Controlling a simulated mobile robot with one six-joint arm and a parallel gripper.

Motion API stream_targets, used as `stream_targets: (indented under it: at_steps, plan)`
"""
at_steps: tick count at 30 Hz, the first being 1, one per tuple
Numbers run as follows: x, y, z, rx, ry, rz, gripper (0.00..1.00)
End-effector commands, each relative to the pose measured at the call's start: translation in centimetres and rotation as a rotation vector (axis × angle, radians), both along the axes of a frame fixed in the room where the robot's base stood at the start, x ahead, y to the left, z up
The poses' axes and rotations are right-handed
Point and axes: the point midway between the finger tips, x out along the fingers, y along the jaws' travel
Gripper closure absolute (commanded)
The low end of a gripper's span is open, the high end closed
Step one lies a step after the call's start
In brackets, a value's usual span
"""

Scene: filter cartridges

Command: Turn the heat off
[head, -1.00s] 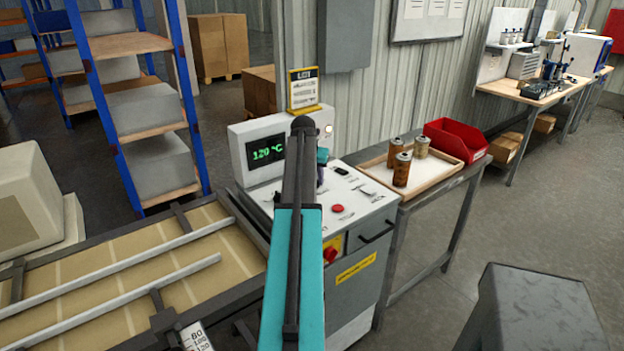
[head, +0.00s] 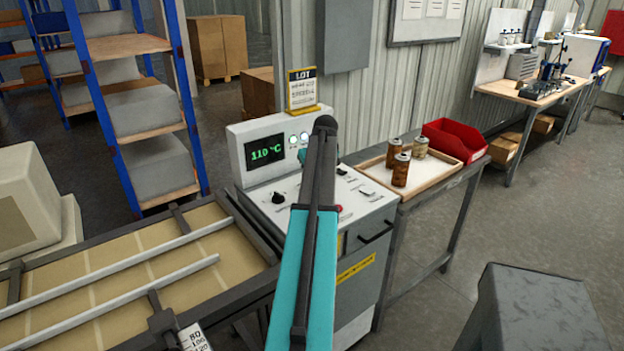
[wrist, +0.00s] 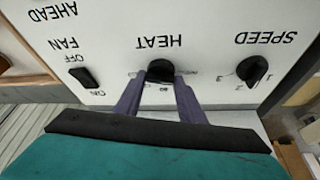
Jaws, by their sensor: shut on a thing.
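The control panel (head: 275,190) stands mid-picture in the head view, with a green display (head: 265,151) reading 110 °C. In the wrist view the panel labels appear upside down. The black heat knob (wrist: 160,71) sits by the word HEAT. My gripper (wrist: 158,88) has its two purple fingers on either side of this knob and is shut on it. The small scale marks around the knob are partly hidden and too small to read. In the head view my arm hides the knob and most of the gripper.
A speed knob (wrist: 253,69) and a fan switch (wrist: 84,78) flank the heat knob. A tray (head: 447,180) with brown cartridges (head: 401,168) and a red bin (head: 455,141) stand right of the panel. A conveyor (head: 130,262) lies to the left.

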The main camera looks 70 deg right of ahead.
Motion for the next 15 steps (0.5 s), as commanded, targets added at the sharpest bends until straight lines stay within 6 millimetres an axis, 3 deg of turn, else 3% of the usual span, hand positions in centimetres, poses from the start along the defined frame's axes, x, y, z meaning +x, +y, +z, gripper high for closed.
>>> stream_targets:
  at_steps: [15]
  plan:
    - [0.4,-0.2,0.28,-0.008,-0.009,0.076,0.87]
